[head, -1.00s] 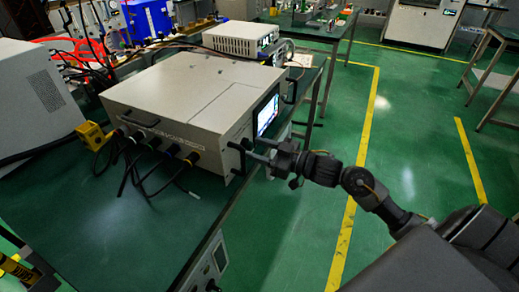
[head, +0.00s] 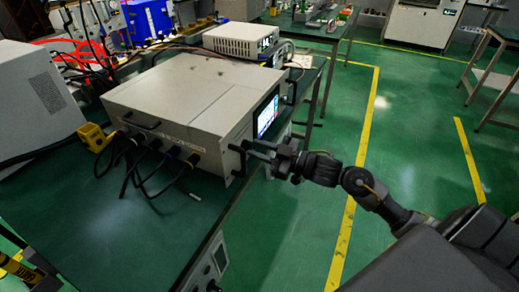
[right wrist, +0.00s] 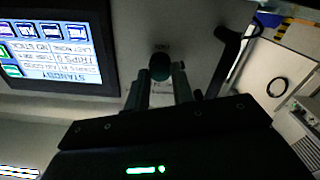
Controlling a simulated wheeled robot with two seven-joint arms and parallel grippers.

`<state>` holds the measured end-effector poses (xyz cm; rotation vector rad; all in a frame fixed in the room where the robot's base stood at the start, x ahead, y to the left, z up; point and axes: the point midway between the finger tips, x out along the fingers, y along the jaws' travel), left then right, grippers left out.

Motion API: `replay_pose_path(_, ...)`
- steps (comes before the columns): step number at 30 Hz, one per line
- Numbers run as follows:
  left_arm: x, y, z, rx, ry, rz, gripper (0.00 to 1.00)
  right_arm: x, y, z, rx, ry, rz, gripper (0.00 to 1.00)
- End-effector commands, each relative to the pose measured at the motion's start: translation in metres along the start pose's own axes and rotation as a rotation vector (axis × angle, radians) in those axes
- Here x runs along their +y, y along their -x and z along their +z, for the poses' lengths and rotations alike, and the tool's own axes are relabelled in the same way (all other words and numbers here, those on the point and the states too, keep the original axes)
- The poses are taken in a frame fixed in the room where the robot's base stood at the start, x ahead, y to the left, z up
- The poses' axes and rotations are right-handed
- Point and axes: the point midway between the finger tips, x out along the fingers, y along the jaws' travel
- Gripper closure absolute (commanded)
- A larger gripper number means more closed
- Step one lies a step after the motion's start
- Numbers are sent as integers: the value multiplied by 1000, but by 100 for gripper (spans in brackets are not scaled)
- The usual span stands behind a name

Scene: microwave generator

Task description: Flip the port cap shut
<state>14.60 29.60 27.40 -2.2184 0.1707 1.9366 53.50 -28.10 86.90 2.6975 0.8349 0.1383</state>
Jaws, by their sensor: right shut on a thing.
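The microwave generator (head: 190,100) is a large pale box on the green bench. Its front panel, with a lit screen (head: 267,115), faces right in the head view. My right gripper (head: 250,149) is at the lower part of this panel, its fingers pointing at it. In the right wrist view, a small dark round piece, apparently the port cap (right wrist: 160,66), sits at the tips of my right gripper (right wrist: 161,78), which is shut on it. Whether the cap is open or closed over its port cannot be told. My left gripper is not in view.
Black handles (head: 237,160) stand out from the front panel close to my right gripper; one shows in the right wrist view (right wrist: 228,55). Cables (head: 150,165) hang from the generator's side.

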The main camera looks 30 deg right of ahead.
Motion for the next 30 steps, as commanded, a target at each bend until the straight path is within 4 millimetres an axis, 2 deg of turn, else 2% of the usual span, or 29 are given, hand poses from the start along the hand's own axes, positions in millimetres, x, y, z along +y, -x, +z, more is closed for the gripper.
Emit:
replay_pose_path(1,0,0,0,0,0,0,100,0,0,0,0,1,-1,72)
replay_pose_path(5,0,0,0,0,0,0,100,0,0,0,0,1,-1,55)
replay_pose_path(16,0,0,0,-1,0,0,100,0,5,1,-2,0,-1,54)
replay_pose_path(20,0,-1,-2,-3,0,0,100,-1,22,2,-3,0,-2,54)
replay_pose_path(30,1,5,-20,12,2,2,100,-1,83,2,-4,-1,-3,54)
